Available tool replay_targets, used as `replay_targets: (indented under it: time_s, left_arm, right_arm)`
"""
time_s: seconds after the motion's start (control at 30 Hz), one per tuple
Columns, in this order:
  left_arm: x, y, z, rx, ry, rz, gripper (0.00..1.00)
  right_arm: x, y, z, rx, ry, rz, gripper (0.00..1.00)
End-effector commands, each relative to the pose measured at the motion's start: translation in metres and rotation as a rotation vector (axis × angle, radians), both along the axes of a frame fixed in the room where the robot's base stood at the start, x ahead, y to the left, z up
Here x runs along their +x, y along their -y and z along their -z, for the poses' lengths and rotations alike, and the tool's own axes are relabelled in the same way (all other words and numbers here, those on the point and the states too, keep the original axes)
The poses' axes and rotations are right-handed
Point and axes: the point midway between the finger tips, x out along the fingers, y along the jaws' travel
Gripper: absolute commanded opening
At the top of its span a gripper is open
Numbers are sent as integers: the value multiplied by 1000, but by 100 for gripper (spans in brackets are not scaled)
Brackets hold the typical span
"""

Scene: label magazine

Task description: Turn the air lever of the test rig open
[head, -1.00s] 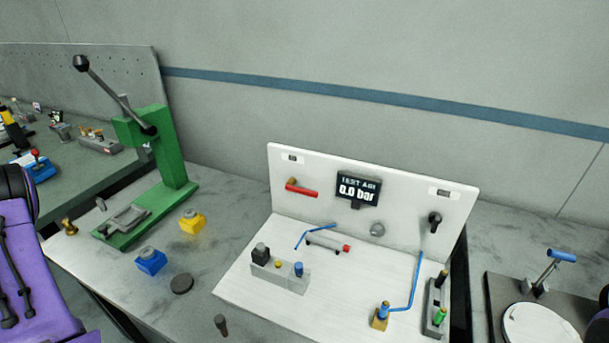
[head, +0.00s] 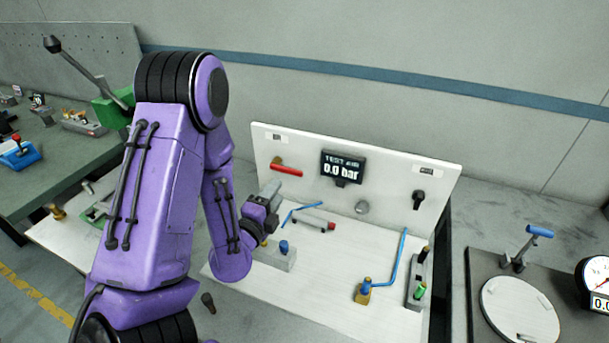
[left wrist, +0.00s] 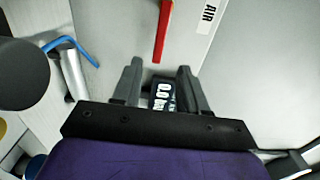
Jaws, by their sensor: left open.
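The red air lever (head: 287,167) is on the upper left of the test rig's white upright panel (head: 390,165), its handle pointing right, roughly level. It also shows in the left wrist view (left wrist: 163,32), ahead of the fingertips, beside the AIR label (left wrist: 208,14). The rig's display (head: 343,166) reads 0.0 bar; part of it shows between the fingers in the left wrist view (left wrist: 163,95). My left gripper (head: 272,187) is open and empty, in front of the panel, below the lever and apart from it. My right gripper is not in view.
A grey block with a blue knob (head: 284,247), a blue hooked tube (head: 300,212) and a grey cylinder with a red end (head: 315,224) are near the left gripper. A black knob (head: 418,198) is on the panel's right. The rig's white base has clear room in front.

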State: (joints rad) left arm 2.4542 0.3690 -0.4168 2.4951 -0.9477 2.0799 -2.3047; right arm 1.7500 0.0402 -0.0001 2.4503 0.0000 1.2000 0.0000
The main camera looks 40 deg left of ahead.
Motion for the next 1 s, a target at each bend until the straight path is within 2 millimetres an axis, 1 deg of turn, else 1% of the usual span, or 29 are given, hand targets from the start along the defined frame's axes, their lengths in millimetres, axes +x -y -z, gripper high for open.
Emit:
replay_targets:
  time_s: [0.03, 0.1, 0.2, 0.3, 0.33, 0.4, 0.5, 0.63, 0.8, 1.0]
  left_arm:
    - [4, -1, 5, 4, 6, 2, 43]
    - [10, -2, 6, 6, 10, 3, 43]
    - [19, -4, 8, 5, 10, 4, 43]
    - [27, -7, 6, -3, 8, 1, 43]
    - [34, -10, -3, -5, 4, 1, 43]
    - [49, -15, -5, -6, 3, 1, 43]
    - [69, -22, -4, -5, 2, 0, 43]
    - [88, -28, -3, -5, 2, 0, 43]
    - [99, -32, -1, -3, 1, 0, 43]
    - [100, -31, 0, -3, 2, 1, 43]
  right_arm:
    - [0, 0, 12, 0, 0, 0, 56]
    - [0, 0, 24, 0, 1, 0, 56]
    - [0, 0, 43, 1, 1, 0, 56]
    - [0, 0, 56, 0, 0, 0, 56]
    - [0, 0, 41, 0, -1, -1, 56]
    - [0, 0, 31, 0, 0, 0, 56]
    - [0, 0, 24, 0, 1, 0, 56]
    - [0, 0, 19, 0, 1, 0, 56]
    - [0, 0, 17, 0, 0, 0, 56]
    - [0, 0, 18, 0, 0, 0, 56]
